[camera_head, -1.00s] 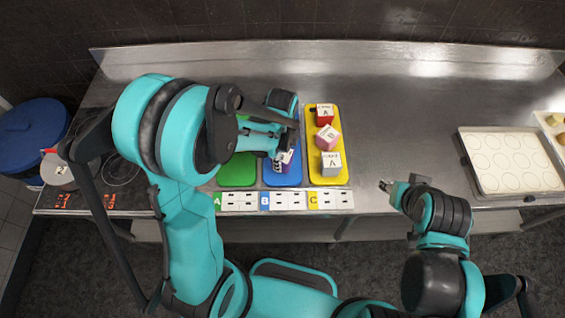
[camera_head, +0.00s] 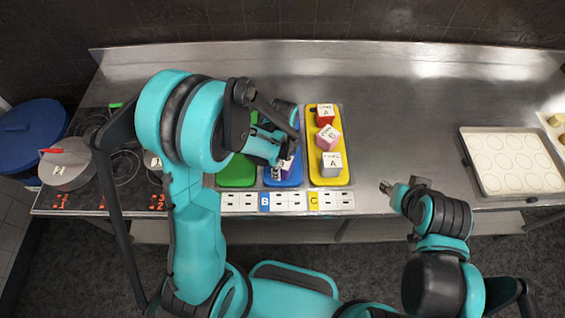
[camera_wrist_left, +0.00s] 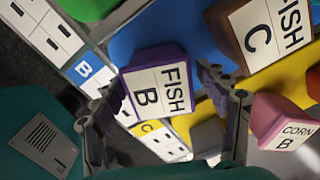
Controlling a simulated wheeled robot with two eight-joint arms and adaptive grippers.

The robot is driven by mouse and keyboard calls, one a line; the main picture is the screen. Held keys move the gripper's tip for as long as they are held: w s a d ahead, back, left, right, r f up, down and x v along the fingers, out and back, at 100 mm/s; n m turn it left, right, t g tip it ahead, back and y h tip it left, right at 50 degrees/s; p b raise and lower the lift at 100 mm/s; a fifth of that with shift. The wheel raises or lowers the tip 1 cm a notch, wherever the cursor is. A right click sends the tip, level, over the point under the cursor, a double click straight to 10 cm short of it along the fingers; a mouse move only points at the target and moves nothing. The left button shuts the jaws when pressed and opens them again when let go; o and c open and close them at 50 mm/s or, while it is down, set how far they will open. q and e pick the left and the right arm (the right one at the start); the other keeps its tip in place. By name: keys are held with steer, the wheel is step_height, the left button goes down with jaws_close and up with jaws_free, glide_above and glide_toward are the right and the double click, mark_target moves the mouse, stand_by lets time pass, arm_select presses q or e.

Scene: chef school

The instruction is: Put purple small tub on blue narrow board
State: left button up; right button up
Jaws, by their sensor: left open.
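The purple small tub (camera_wrist_left: 157,88), labelled FISH B, is at the front part of the blue narrow board (camera_wrist_left: 140,30) in the left wrist view. In the head view the tub (camera_head: 287,166) is partly hidden by my left gripper (camera_head: 273,150), near the front end of the blue board (camera_head: 292,181). My left gripper (camera_wrist_left: 168,90) is open, with one finger on each side of the tub; I cannot tell whether they touch it. My right gripper (camera_head: 386,186) is by the table's front edge, away from the boards; its opening is unclear.
A brown tub (camera_wrist_left: 258,35) labelled FISH C is beside the purple one. The green board (camera_head: 237,173) lies left. Pots stand far left; a tray (camera_head: 466,150) lies right. The table between is clear.

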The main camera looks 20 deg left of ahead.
arm_select(q)
steer(key=shift+r+p, duration=0.25)
steer(key=shift+p, duration=0.05)
step_height(320, 180, up, 11)
steer(key=shift+p, duration=1.1)
steer(key=s+a+r+n+t, duration=0.2)
steer(key=s+r+n, duration=0.3)
steer(key=n, duration=0.4)
steer(key=s+a+r+n+t, duration=0.2)
steer(key=s+r+n+t, duration=0.3)
steer(key=n, duration=0.5)
steer(key=shift+s+a, duration=0.15)
steer(key=shift+a, duration=0.2)
